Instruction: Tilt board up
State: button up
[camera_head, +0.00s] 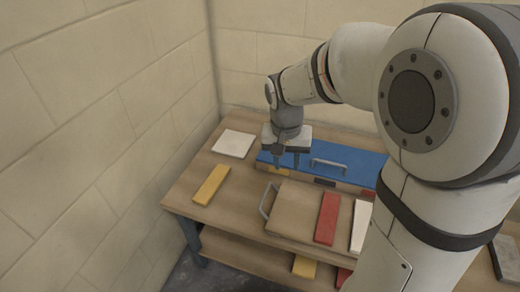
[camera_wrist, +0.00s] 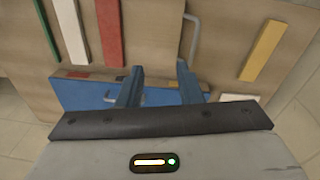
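A flat wooden board (camera_head: 290,205) with a grey handle (camera_head: 266,200) at its left end lies on the wooden table. A red strip (camera_head: 327,219) and a white strip (camera_head: 359,226) lie on it. In the wrist view the board (camera_wrist: 155,35) is beyond the fingers, with its handle (camera_wrist: 194,33) at upper middle. My gripper (camera_head: 288,168) points down over the left end of a long blue-topped box (camera_head: 345,165), behind the board. Its two fingers (camera_wrist: 160,75) are apart with nothing seen between them. Whether they touch the box is unclear.
A yellow strip (camera_head: 211,185) and a white tile (camera_head: 233,144) lie on the table to the left. The blue box has a handle (camera_head: 328,163) on top. Block walls stand left and behind. A lower shelf (camera_head: 245,253) holds more strips. My arm hides the right side.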

jog(key=w+a+f+m+g+h+b, duration=0.1)
jog(key=w+a+f+b, duration=0.2)
jog(key=f, duration=0.4)
jog(key=w+a+f+m+b, duration=0.1)
jog(key=w+a+f, duration=0.35)
jog(key=f, duration=0.45)
jog(key=d+f, duration=0.1)
jog(key=f, duration=0.1)
jog(key=d+f, duration=0.1)
jog(key=f, duration=0.2)
jog(key=shift+b, duration=0.3)
jog(key=shift+c, duration=0.3)
grip_shut()
